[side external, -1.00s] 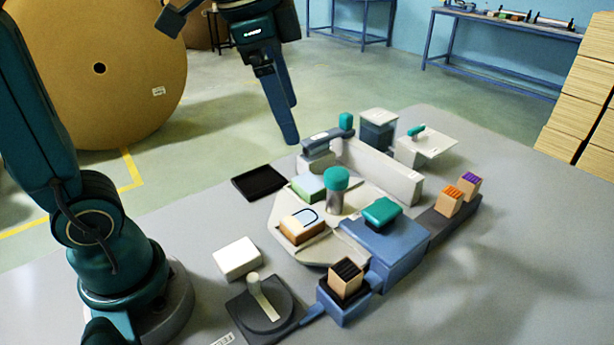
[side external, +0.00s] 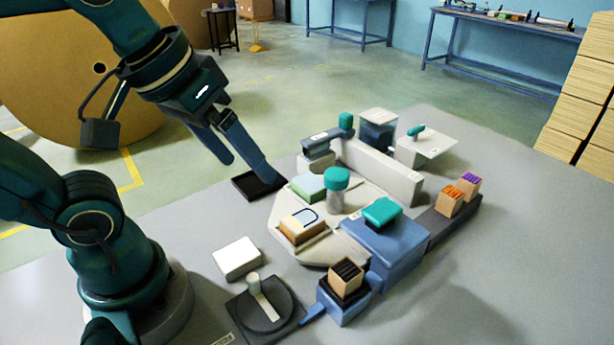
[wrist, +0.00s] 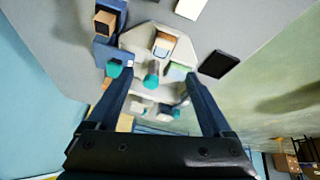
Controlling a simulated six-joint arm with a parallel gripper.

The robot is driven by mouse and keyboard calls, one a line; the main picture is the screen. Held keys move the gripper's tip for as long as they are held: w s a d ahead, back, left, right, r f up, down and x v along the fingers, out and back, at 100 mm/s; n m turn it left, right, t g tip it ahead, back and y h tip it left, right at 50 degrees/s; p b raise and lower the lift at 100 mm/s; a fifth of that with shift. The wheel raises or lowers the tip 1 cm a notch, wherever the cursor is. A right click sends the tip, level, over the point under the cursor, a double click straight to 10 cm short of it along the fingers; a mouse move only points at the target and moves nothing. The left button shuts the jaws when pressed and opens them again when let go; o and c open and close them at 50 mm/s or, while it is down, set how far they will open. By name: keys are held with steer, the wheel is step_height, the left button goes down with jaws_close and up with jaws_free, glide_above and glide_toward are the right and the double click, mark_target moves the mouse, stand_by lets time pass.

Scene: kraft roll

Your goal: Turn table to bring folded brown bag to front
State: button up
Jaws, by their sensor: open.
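The turntable is a pale grey, angular plate (side external: 318,252) on the grey table, with a teal-topped post (side external: 337,180) at its middle. A brown block with a white top and a blue arc (side external: 302,227) lies on its near left part. It looks like the folded brown bag, but I cannot be sure. A pale green block (side external: 309,187) sits behind it. In the wrist view the brown block (wrist: 165,43) and post (wrist: 152,76) lie between my fingers' lines. My gripper (side external: 250,171) is open and empty, above the table left of the turntable, near the black tray.
The black tray (side external: 259,186) lies left of the turntable. A white box (side external: 237,258) and a dark dial with a lever (side external: 266,308) are at the front left. A blue unit with a teal knob (side external: 386,240) and a blue holder with a kraft block (side external: 345,285) stand at the right front.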

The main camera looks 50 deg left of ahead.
steer(key=w+r+n+g, duration=0.1)
steer(key=w+r+n, duration=0.2)
steer(key=w+r, duration=0.15)
steer(key=n+g, duration=0.3)
steer(key=g, duration=0.1)
glide_above(337, 173)
step_height(337, 173, down, 8)
steer(key=shift+f, duration=3.1)
steer(key=shift+c, duration=0.3)
jaws_close()
